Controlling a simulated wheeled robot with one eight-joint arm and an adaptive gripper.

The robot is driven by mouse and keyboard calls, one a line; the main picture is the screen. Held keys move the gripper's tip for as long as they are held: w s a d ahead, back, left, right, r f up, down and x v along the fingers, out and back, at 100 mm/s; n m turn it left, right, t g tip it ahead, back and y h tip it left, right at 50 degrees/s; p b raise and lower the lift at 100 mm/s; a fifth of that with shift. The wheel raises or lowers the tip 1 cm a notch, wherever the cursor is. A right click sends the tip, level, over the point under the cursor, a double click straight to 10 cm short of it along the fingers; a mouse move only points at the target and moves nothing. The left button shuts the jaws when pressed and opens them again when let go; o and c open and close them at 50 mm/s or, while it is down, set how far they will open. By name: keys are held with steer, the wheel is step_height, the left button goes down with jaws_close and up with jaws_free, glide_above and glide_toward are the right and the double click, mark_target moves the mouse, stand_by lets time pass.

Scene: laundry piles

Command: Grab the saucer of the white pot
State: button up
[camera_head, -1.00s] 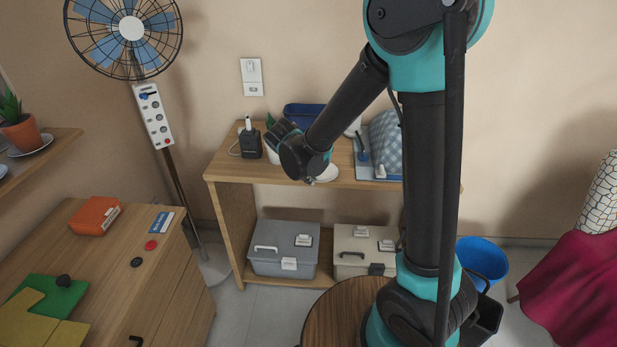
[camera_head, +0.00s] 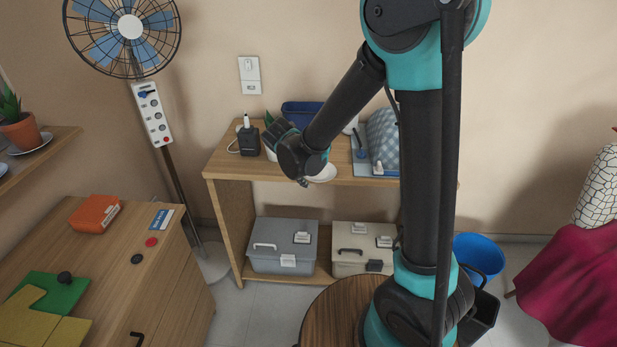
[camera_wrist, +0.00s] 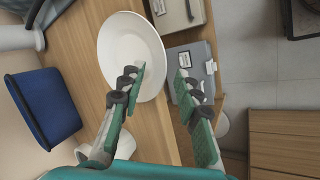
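The white saucer (camera_wrist: 118,40) lies flat on the top of the wooden shelf, with nothing on it. In the head view, the saucer (camera_head: 322,173) shows partly behind my arm. The white pot (camera_head: 270,153) stands to its left, mostly hidden by my wrist; a white piece of what seems to be it shows low in the wrist view (camera_wrist: 64,143). My gripper (camera_wrist: 160,75) is open and empty. In the wrist view one finger overlaps the saucer and the other lies beyond its right edge, over the shelf front. I cannot tell the height gap.
A blue bin (camera_wrist: 40,108) stands near the wall behind the saucer. A black charger box (camera_head: 249,141) is at the shelf's left. Grey (camera_head: 284,262) and beige (camera_head: 350,262) toolboxes sit on the lower shelf. A round wooden stool (camera_head: 325,318) stands in front.

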steer(key=v, duration=1.2)
steer(key=shift+c, duration=0.2)
